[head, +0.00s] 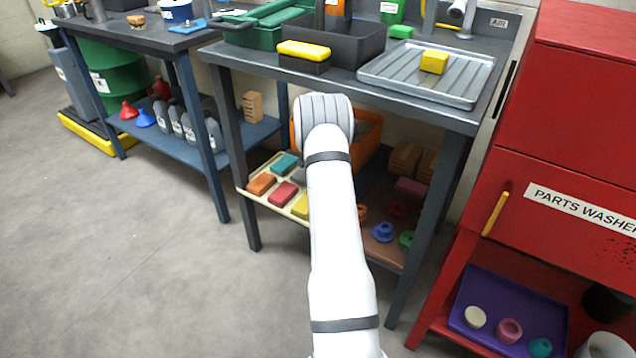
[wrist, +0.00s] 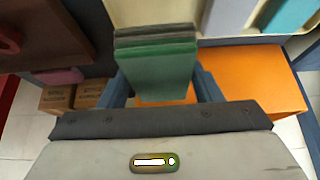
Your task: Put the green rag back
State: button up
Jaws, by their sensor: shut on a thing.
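The green rag (wrist: 158,75) is a folded block between the two fingers of my gripper (wrist: 164,90) in the wrist view. My gripper is shut on it. Greyish-green layers show at its far edge. In the head view my arm hides both the gripper and the held rag. A pale tray (head: 262,198) on the lower shelf under the bench holds orange, teal, red, grey and yellow folded pieces. Part of the tray is behind my arm. A pale surface with a light blue piece (wrist: 288,15) shows at the wrist view's upper right.
An orange bin (head: 369,137) stands on the lower shelf behind my arm. Cardboard boxes (wrist: 72,95) are at the wrist view's left. The bench top (head: 430,109) is above. A red parts washer (head: 570,190) stands at right. The floor at left is clear.

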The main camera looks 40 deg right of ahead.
notch_tip(320, 180, down, 10)
jog(key=b, duration=0.3)
jog(key=shift+w, duration=0.15)
